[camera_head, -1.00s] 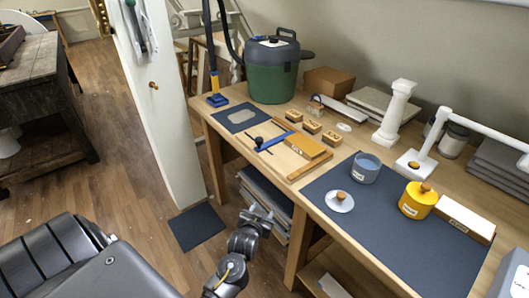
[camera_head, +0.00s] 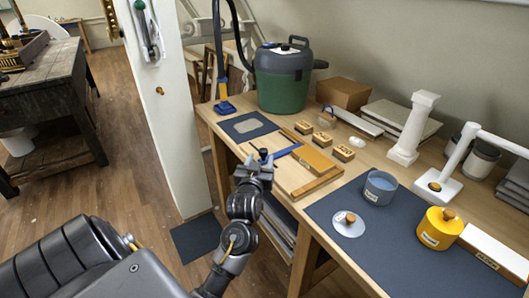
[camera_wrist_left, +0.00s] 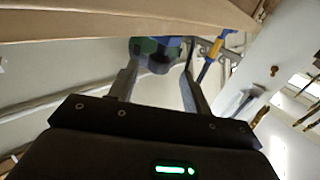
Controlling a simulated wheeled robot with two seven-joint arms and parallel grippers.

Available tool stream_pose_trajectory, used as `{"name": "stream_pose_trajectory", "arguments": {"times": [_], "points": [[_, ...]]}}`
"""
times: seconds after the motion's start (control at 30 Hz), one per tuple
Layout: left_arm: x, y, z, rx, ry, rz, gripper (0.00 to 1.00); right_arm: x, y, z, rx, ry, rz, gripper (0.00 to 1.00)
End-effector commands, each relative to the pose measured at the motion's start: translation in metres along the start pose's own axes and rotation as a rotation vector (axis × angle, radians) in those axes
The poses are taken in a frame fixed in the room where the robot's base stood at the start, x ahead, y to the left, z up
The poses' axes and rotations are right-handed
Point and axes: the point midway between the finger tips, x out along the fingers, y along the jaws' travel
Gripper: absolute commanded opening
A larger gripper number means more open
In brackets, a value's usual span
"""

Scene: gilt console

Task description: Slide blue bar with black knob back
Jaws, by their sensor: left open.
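The blue bar (camera_head: 284,152) lies on a wooden frame at the table's front edge, left of an orange-brown block. Its black knob (camera_head: 263,154) stands at the bar's left, front end. My left gripper (camera_head: 257,162) is at the table's front edge, beside and partly below the knob in the head view; I cannot tell whether it touches it. In the left wrist view its two fingers (camera_wrist_left: 160,68) are apart with nothing seen held between them, and the table edge lies across the top. My right gripper is not seen.
The orange-brown block (camera_head: 304,164) lies beside the bar. Small labelled wooden blocks (camera_head: 322,139) stand behind it. A dark mat (camera_head: 248,126) and a green canister (camera_head: 283,80) are at the back left. A white post (camera_head: 180,110) stands left of the table.

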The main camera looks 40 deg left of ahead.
Motion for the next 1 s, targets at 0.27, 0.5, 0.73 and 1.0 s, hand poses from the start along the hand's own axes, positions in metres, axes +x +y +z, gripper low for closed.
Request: {"name": "stream_pose_trajectory", "arguments": {"times": [0.27,0.5,0.73,1.0], "points": [[0.041,0.002,0.0,0.0,0.0,0.002,0.49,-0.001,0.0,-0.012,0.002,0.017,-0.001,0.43],[0.051,0.002,0.0,-0.001,0.0,0.003,0.49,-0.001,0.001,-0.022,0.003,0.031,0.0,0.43],[0.05,0.003,0.001,-0.001,0.0,0.003,0.44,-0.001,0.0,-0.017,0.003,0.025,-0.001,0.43],[0.05,0.003,0.001,-0.001,-0.001,0.004,0.08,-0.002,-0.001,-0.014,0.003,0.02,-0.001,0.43]]}}
